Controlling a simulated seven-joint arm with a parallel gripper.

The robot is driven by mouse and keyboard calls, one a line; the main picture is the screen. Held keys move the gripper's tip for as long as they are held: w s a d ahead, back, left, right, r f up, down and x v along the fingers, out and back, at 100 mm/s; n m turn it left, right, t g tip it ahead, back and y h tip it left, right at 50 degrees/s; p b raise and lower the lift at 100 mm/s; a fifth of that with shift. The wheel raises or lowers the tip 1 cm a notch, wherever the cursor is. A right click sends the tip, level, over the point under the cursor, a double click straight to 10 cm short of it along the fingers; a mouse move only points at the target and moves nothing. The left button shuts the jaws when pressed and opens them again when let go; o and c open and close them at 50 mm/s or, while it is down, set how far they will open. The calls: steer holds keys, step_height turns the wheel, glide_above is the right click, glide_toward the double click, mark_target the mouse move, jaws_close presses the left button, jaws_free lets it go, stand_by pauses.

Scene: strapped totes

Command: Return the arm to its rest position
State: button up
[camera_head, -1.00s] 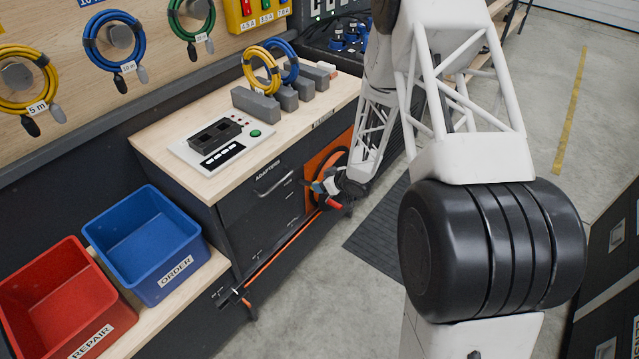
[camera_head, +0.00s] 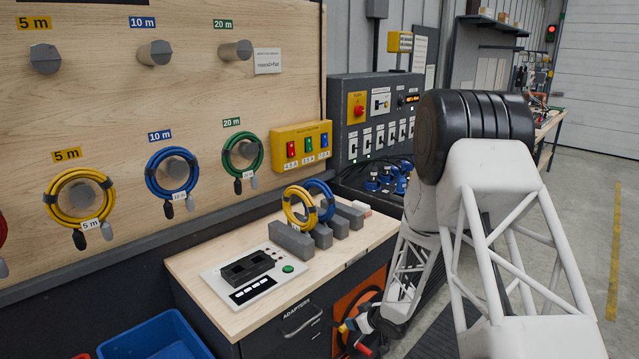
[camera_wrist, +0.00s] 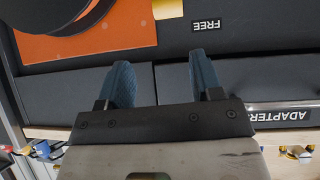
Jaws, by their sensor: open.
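My arm, with white lattice links and a black joint drum, fills the right side of the head view. My gripper (camera_head: 345,334) hangs low at the front of the workbench, beside the orange panel (camera_head: 364,291), and is partly hidden. In the wrist view my gripper (camera_wrist: 162,82) shows two blue-grey fingers spread apart with nothing between them. Behind the fingers are dark drawer fronts (camera_wrist: 278,85), one labelled ADAPTERS and another FREE. The orange panel with a dark round thing also shows at the wrist view's upper left (camera_wrist: 115,38).
The wooden bench top (camera_head: 215,305) holds a tester panel (camera_head: 252,276) and yellow and blue cable coils (camera_head: 299,208) standing in grey blocks. More coils hang on the wall board (camera_head: 100,120). A blue bin (camera_head: 155,338) is low at left. Clear floor (camera_head: 590,200) lies at right.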

steer(key=s+d+r+m+h, duration=0.2)
steer(key=s+d+r, duration=0.15)
steer(key=r, duration=0.55)
steer(key=s+d+r+m+h, duration=0.1)
steer(key=s+d+r+h, duration=0.3)
steer(key=r, duration=0.6)
steer(key=s+d+r+m+h, duration=0.1)
steer(key=s+r+m, duration=0.1)
steer(key=s+r, duration=0.55)
steer(key=s+a+r+m+g, duration=0.1)
steer(key=s+r, duration=0.3)
steer(key=s, duration=0.6)
steer(key=s+a+r+m+g, duration=0.1)
steer(key=s+r, duration=0.4)
steer(key=s, duration=0.6)
steer(key=s+a+r+m+g, duration=0.1)
steer(key=s+r+g, duration=0.2)
steer(key=s, duration=0.8)
step_height(320, 180, up, 2)
steer(key=shift+r+m, duration=0.15)
steer(key=shift+m, duration=0.25)
